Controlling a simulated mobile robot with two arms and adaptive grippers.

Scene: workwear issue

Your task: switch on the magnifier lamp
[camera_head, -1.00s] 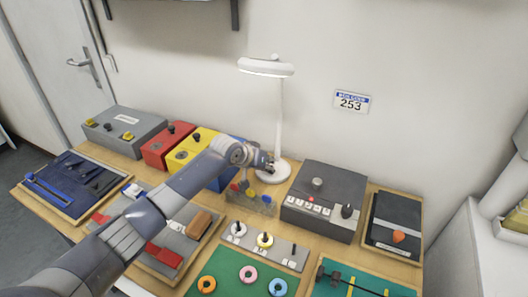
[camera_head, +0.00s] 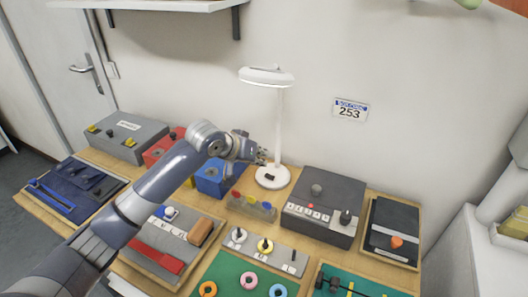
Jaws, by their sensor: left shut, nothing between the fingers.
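The white magnifier lamp (camera_head: 279,128) stands upright at the back of the table, with its round head (camera_head: 267,77) at the top. Its round base (camera_head: 262,182) bears a small dark switch (camera_head: 270,177). I cannot tell whether the lamp is lit. My left gripper (camera_head: 263,157) is shut and empty, just left of the lamp's post and above its base, apart from the switch. My right gripper is not in view.
A dark grey control box (camera_head: 326,190) stands right of the lamp. A blue box (camera_head: 213,180) and a rack with coloured knobs (camera_head: 250,207) are close to the left gripper. A wall shelf (camera_head: 150,4) hangs at upper left.

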